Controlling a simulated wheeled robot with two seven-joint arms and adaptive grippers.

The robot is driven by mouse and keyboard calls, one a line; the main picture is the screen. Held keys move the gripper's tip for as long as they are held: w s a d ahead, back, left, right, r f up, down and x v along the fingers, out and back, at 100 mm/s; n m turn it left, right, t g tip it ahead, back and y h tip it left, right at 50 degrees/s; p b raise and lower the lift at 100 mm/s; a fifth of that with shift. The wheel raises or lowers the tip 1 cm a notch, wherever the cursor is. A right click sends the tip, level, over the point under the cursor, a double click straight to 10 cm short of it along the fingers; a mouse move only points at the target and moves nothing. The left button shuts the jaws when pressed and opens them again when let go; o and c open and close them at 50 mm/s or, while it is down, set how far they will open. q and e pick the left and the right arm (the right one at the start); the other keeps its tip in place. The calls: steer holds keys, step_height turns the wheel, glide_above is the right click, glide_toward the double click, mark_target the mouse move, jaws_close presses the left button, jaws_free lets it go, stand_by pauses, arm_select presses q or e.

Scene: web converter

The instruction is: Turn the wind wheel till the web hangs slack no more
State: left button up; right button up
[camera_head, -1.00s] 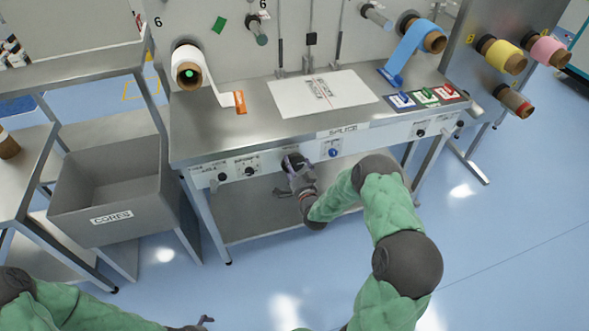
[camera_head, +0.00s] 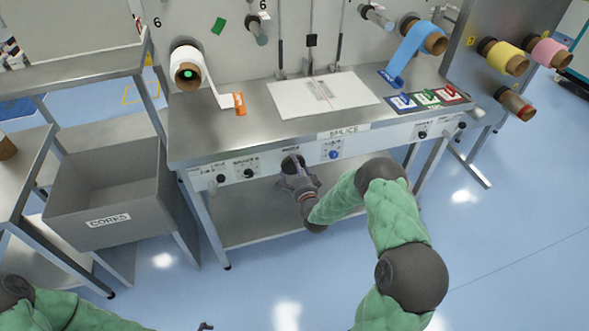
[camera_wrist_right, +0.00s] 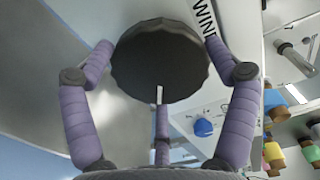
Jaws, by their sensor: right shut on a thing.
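The wind wheel is a dark, ridged round knob (camera_head: 292,164) on the front panel of the splice table. It also shows large in the right wrist view (camera_wrist_right: 160,62), beside the letters "WIN". My right gripper (camera_head: 291,178) is shut on it, with the fingers around its rim. A white web (camera_head: 221,98) runs from the white roll (camera_head: 186,68) down to an orange tag (camera_head: 239,103) on the table. A blue web (camera_head: 406,54) comes off a blue roll at the right. I cannot tell which web the wheel drives. My left gripper (camera_head: 205,326) barely shows at the bottom edge.
Smaller black knobs (camera_head: 249,173) and a blue knob (camera_head: 334,154) flank the wheel on the panel. A white splice plate (camera_head: 322,94) lies on the table (camera_head: 270,136). A grey cores bin (camera_head: 108,180) stands at the left. The floor in front is clear.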

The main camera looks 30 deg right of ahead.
steer(key=shift+d+r, duration=0.1)
steer(key=shift+d, duration=0.05)
steer(key=o, duration=0.9)
steer(key=shift+o, duration=0.2)
steer(key=shift+s, duration=0.1)
steer(key=shift+s, duration=0.3)
steer(key=v, duration=1.1)
steer(key=shift+a, duration=0.25)
steer(key=shift+s, duration=0.1)
